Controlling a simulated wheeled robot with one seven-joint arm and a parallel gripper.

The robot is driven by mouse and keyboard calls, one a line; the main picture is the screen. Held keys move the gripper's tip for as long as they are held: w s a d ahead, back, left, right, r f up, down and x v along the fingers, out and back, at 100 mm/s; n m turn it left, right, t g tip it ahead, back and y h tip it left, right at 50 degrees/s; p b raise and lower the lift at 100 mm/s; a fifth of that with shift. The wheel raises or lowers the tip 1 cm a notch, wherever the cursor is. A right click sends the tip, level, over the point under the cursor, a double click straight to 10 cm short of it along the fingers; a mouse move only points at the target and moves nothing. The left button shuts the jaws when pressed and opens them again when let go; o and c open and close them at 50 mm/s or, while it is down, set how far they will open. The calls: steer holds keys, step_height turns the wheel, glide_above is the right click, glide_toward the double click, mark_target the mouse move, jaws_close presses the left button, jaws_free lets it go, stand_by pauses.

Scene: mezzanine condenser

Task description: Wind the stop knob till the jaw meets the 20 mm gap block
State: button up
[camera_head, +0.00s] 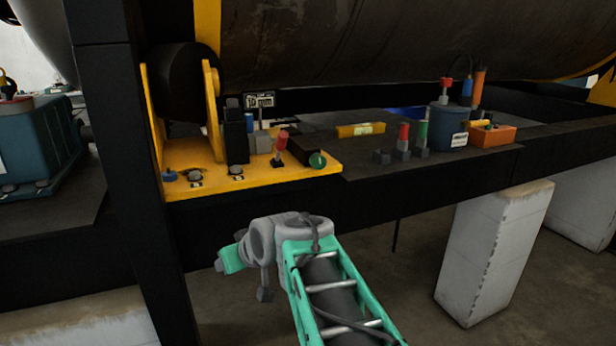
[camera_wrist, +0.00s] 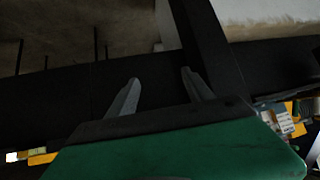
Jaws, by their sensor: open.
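In the head view, a yellow fixture plate (camera_head: 215,180) stands on the dark bench left of centre. A green round knob (camera_head: 317,160) sits at the right end of a dark block on it; I cannot tell for certain that it is the stop knob. A grey block (camera_head: 261,142) stands beside a black upright (camera_head: 236,137), below a small "mm" label (camera_head: 259,101). Which part is the jaw, and its gap, is too small to tell. My gripper is open and empty in the wrist view (camera_wrist: 160,76), apart from the knob. In the head view my arm's end hangs below and in front of the plate.
A red-handled lever (camera_head: 280,148) stands just left of the knob. Right along the bench are a yellow level (camera_head: 360,130), red and green-handled tools (camera_head: 404,140), a blue pot (camera_head: 446,127) and an orange box (camera_head: 492,135). A black post (camera_head: 120,150) rises at left; the tank hangs above.

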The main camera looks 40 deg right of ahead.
steer(key=w+d+r+m+t+h+b, duration=0.1)
steer(key=w+d+r+t+b, duration=0.2)
steer(key=d, duration=0.7)
steer(key=m+t+h+b, duration=0.1)
steer(key=m+t+h, duration=0.1)
steer(key=t+h, duration=0.25)
glide_toward(320, 164)
steer(key=d+x, duration=0.1)
steer(key=x, duration=0.2)
steer(key=shift+n+y, duration=0.3)
steer(key=shift+y, duration=0.15)
steer(key=p+x, duration=0.2)
steer(key=x, duration=0.4)
steer(key=shift+w+a+r, duration=0.1)
steer(key=shift+a, duration=0.1)
steer(key=shift+w+d, duration=0.15)
steer(key=shift+w, duration=0.25)
